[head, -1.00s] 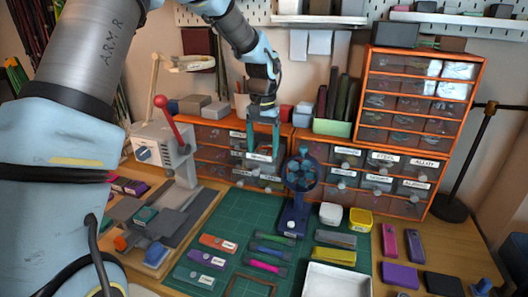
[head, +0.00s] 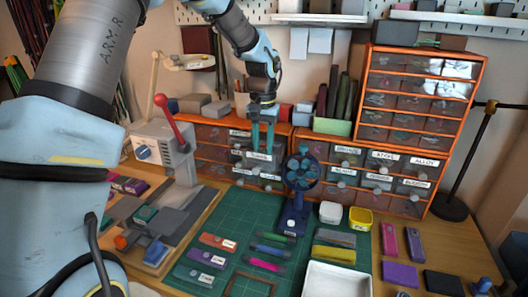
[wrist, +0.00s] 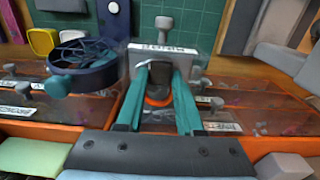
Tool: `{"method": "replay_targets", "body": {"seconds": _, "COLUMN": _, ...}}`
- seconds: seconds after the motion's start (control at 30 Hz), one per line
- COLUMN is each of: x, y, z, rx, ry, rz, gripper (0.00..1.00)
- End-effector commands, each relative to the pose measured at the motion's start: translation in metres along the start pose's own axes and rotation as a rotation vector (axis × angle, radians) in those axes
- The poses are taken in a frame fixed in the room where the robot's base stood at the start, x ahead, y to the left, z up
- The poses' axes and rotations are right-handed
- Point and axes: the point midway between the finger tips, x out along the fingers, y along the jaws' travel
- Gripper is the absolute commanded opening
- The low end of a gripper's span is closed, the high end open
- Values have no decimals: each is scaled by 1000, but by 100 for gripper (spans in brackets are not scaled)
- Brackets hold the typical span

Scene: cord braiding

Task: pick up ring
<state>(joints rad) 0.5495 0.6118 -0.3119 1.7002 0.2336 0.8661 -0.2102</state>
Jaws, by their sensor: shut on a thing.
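My gripper (head: 263,142) points down over a pulled-out small drawer (head: 258,157) in the lower cabinet. In the wrist view its two teal fingers (wrist: 160,70) reach in behind the drawer's labelled front (wrist: 168,62). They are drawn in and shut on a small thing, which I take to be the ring. An orange curved piece (wrist: 158,100) shows between the fingers. The ring's full outline is hidden by the fingers and the drawer, and in the head view I cannot make it out.
A blue stand with a round spoked head (head: 303,172) is close to the right of the drawer. A red-handled press (head: 168,140) stands left. The green mat (head: 225,215) holds several coloured bars, and a white tray (head: 338,268) is at the front.

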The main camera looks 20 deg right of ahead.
Motion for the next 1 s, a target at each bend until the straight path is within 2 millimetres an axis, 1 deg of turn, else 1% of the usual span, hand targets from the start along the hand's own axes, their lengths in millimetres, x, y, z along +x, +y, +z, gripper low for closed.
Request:
{"method": "replay_targets", "body": {"seconds": 0.17, "x": -2, "y": 0, "z": 0, "rx": 0, "ry": 1, "rz": 0, "gripper": 0}}
{"method": "replay_targets", "body": {"seconds": 0.27, "x": -10, "y": 0, "z": -1, "rx": -1, "ry": 2, "rz": 0, "gripper": 0}}
{"method": "replay_targets", "body": {"seconds": 0.37, "x": -28, "y": 0, "z": -1, "rx": -1, "ry": 5, "rz": 0, "gripper": 0}}
{"method": "replay_targets", "body": {"seconds": 0.5, "x": -56, "y": 0, "z": -1, "rx": -1, "ry": 6, "rz": 0, "gripper": 0}}
{"method": "replay_targets", "body": {"seconds": 0.6, "x": -74, "y": 0, "z": -1, "rx": 0, "ry": 5, "rz": 0, "gripper": 0}}
{"method": "replay_targets", "body": {"seconds": 0.7, "x": -88, "y": 0, "z": -1, "rx": 0, "ry": 4, "rz": 0, "gripper": 0}}
{"method": "replay_targets", "body": {"seconds": 0.83, "x": -98, "y": 0, "z": -1, "rx": 0, "ry": 1, "rz": 0, "gripper": 0}}
{"method": "replay_targets", "body": {"seconds": 1.0, "x": -100, "y": 0, "z": 0, "rx": 0, "ry": -1, "rz": 0, "gripper": 0}}
